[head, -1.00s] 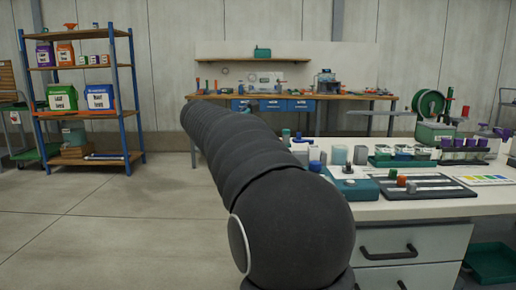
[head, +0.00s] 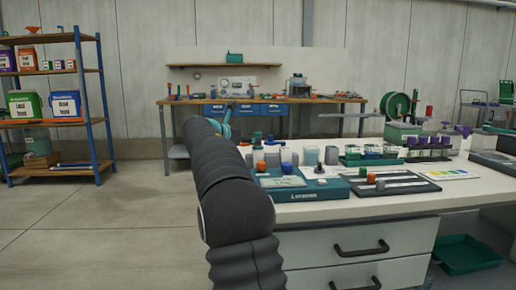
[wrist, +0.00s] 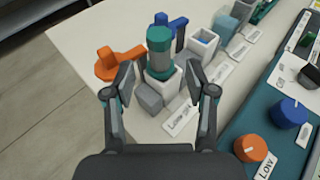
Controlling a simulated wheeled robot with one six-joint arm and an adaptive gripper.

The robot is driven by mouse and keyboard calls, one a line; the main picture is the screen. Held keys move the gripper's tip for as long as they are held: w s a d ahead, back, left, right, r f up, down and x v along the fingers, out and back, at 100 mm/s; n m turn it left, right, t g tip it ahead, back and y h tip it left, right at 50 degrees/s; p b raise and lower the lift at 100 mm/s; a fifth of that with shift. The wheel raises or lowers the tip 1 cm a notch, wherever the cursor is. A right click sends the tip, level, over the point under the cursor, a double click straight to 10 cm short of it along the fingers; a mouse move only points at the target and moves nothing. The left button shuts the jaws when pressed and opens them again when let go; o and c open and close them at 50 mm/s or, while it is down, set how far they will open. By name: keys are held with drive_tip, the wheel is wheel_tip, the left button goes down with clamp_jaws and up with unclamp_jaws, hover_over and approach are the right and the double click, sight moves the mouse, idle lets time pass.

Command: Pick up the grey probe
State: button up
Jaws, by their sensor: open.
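Nothing is visibly gripped, and I cannot tell whether either finger touches. A small grey block (wrist: 148,97) sits in front of the holder, between the fingers.
An orange handled part (wrist: 115,65) lies close to the left finger, and a blue one (wrist: 179,32) stands behind the cylinder. A white holder (wrist: 204,43) is to the right. A teal unit with knobs (wrist: 235,125) lies right of my gripper. Open floor (head: 100,230) is at left.

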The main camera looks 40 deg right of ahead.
sight(258, 146)
drive_tip(key=shift+x, duration=2.75)
clamp_jaws()
